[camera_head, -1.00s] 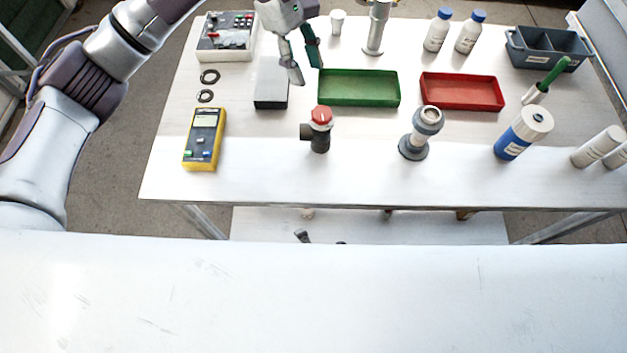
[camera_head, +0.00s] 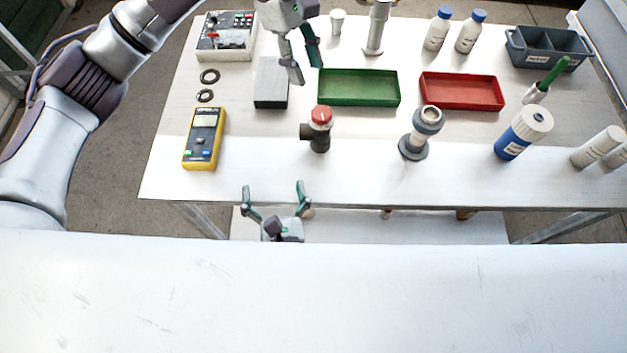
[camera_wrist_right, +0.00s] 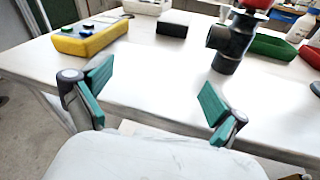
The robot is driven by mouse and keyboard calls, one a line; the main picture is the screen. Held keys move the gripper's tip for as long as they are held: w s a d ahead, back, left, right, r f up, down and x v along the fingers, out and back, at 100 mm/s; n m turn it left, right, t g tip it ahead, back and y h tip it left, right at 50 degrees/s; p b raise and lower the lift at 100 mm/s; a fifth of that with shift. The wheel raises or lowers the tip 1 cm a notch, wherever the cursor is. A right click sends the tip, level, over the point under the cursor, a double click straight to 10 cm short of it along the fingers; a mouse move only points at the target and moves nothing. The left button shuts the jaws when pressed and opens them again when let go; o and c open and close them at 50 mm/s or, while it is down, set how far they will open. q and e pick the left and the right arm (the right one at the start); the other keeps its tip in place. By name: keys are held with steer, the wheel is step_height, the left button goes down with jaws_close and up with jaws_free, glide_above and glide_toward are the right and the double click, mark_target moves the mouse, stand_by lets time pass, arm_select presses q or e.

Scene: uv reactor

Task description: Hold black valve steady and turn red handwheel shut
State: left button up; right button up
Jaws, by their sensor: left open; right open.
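The black valve (camera_head: 320,143) stands upright on the table, with a side port pointing left and the red handwheel (camera_head: 321,115) on top. In the right wrist view the black valve (camera_wrist_right: 230,45) is right of centre, beyond my right fingers, and the red handwheel (camera_wrist_right: 257,3) is cut by the top edge. My left gripper (camera_head: 305,73) is open and empty, above and behind the valve near the grey block and green tray. My right gripper (camera_head: 275,192) is open and empty at the table's front edge, lower left of the valve; it also shows in the right wrist view (camera_wrist_right: 155,100).
A yellow multimeter (camera_head: 203,138) lies left of the valve. A grey block (camera_head: 270,83), a green tray (camera_head: 359,101) and a red tray (camera_head: 462,105) lie behind. A grey fitting (camera_head: 414,147) stands to the right. The table (camera_head: 265,165) is bare in front of the valve.

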mark_target(314, 192)
steer(key=d+h, duration=0.1)
steer(key=d, duration=0.1)
steer(key=d+t+h, duration=0.1)
steer(key=d, duration=0.1)
steer(key=w+d+t+h, duration=0.1)
steer(key=d, duration=0.2)
steer(key=shift+r+m+h, duration=0.3)
steer(key=shift+d+r, duration=0.1)
steer(key=shift+d, duration=0.15)
steer(key=shift+w+d+r, duration=0.1)
steer(key=shift+w, duration=0.2)
steer(key=w, duration=1.3)
steer(key=shift+w, duration=0.15)
steer(key=c, duration=1.5)
